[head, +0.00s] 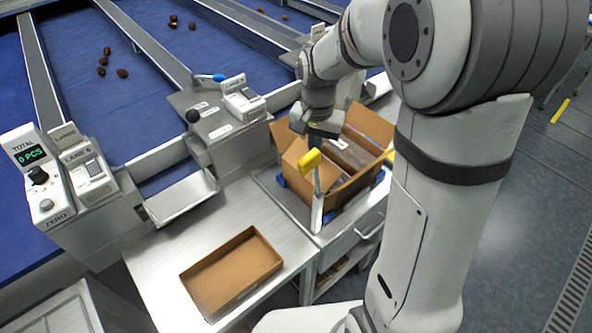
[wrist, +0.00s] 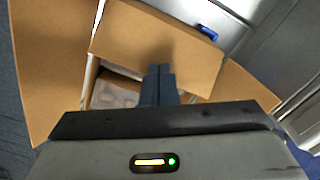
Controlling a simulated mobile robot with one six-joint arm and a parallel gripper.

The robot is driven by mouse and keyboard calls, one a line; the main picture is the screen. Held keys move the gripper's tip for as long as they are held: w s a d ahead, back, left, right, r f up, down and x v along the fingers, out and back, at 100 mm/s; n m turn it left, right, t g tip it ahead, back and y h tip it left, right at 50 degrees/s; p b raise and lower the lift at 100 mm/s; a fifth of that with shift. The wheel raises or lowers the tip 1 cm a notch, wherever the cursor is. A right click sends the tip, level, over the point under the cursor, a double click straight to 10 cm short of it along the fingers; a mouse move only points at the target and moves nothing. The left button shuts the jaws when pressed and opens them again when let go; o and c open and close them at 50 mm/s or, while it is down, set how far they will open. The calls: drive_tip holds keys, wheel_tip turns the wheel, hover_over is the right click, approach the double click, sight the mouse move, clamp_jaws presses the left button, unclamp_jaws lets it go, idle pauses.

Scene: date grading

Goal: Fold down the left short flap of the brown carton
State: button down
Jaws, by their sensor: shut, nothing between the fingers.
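The brown carton (head: 343,191) stands open on a metal stand, with a wrapped, brownish content (head: 348,155) showing inside. My gripper (head: 313,140) is shut and empty, low over the carton's left side. In the wrist view my closed fingers (wrist: 160,84) overlap the inner edge of a short flap (wrist: 155,45); I cannot tell whether they touch it. That flap, which I take to be the left one, leans over part of the opening. Other flaps spread outward at left (wrist: 45,75) and right (wrist: 240,88). My gripper body hides the carton's near part in the wrist view.
A yellow-topped tool (head: 311,161) with a pale shaft stands at the carton's near side. An empty shallow brown tray (head: 205,274) lies on the steel table in front. Lane control boxes (head: 241,98) and blue belts with several dates lie to the left and behind.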

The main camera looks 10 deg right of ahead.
drive_tip(key=shift+f, duration=0.15)
drive_tip(key=shift+f+b, duration=1.45)
drive_tip(key=shift+f, duration=0.3)
drive_tip(key=shift+r, duration=0.2)
wheel_tip(320, 180, up, 11)
drive_tip(key=p, duration=0.8)
drive_tip(key=shift+f, duration=0.1)
